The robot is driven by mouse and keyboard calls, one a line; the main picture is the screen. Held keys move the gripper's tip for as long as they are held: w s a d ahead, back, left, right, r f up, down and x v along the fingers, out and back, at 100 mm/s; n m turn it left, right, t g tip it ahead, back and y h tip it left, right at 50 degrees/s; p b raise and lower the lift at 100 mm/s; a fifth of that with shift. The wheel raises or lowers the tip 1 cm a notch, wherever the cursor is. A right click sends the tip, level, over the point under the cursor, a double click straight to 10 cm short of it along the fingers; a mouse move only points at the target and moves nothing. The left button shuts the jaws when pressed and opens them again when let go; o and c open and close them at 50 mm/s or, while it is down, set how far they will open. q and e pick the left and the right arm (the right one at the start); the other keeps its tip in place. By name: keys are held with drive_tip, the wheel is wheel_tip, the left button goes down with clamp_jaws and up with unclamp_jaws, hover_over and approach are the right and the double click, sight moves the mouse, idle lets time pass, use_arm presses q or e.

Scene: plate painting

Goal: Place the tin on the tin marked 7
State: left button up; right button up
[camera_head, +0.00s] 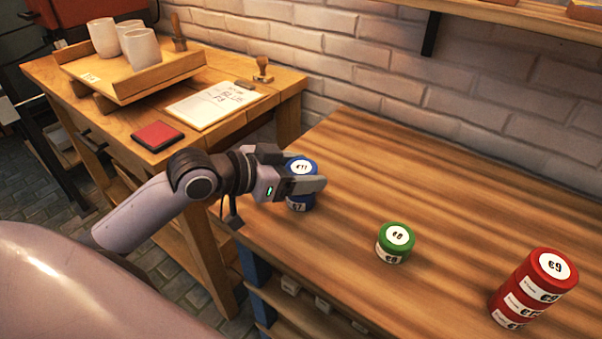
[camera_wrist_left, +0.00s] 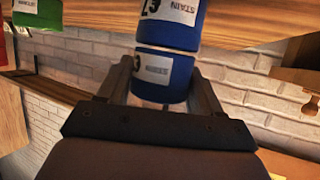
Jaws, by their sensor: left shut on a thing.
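My left gripper (camera_head: 304,174) is shut on a blue tin (camera_head: 302,166) with a white lid label that seems to read 11. The held tin also shows between the fingers in the left wrist view (camera_wrist_left: 160,70). Directly below it is another blue tin (camera_head: 299,205) marked 7, standing on the slatted table near its left edge. That lower tin shows in the upside-down wrist view (camera_wrist_left: 170,22), lined up with the held one. The two look touching or nearly so; I cannot tell which. My right gripper is not in view.
A green tin (camera_head: 395,243) marked 8 stands mid-table, and a stack of red tins (camera_head: 535,290) marked 9 stands at the right. A wooden bench with a tray (camera_head: 180,70) of cups, a clipboard (camera_head: 213,103) and a stamp is at the left. The table's back is clear.

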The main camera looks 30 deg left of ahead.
use_arm(q)
drive_tip(key=shift+f, duration=0.15)
drive_tip(key=o, duration=1.1)
drive_tip(key=shift+o, duration=0.2)
